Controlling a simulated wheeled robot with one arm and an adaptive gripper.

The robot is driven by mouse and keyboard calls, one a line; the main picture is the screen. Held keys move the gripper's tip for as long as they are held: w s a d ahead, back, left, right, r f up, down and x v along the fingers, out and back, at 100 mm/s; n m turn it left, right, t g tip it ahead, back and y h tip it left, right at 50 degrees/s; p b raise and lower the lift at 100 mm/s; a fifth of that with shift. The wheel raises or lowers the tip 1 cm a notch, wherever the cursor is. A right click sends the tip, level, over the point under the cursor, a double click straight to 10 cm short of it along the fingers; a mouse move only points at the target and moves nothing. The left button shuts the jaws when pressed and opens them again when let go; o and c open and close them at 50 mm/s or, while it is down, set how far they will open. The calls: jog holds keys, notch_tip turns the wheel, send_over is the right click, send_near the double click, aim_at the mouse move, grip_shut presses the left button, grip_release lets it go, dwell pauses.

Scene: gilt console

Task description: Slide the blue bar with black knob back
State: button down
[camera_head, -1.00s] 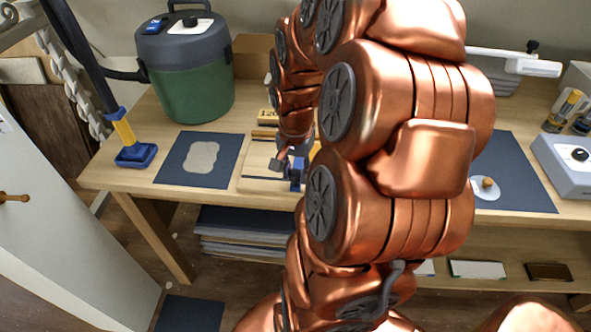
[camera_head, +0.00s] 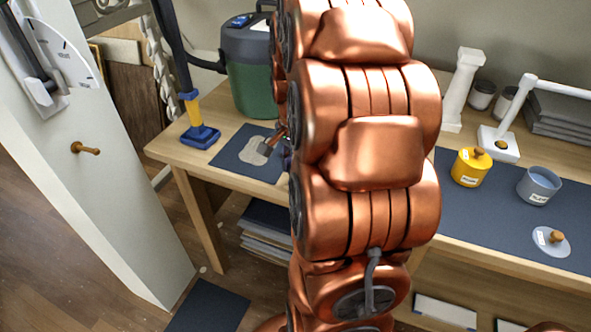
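I cannot make out the blue bar with black knob; my copper arm covers the middle of the bench. A small dark blue bit shows at the arm's left edge, just below my gripper, but I cannot tell what it belongs to. My gripper (camera_head: 267,147) is mostly hidden behind the arm. One grey finger pad pokes out on the left, over the blue mat (camera_head: 236,160). Whether it is open or shut, or touches anything, does not show.
A green bucket (camera_head: 250,90) and a vacuum nozzle (camera_head: 200,136) stand at the bench's left. A yellow pot (camera_head: 471,170), grey-blue pot (camera_head: 538,188), round lid (camera_head: 551,240) and white lamp-like stand (camera_head: 499,142) are at right. A white panel with a wooden peg (camera_head: 86,149) is left.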

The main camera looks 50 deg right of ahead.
jog(key=shift+w+r, duration=0.1)
jog(key=shift+w, duration=0.15)
jog(key=c, duration=1)
grip_release()
jog(key=shift+c, duration=0.2)
jog(key=shift+o, duration=1.1)
notch_tip(320, 180, up, 12)
jog(key=shift+a, duration=0.1)
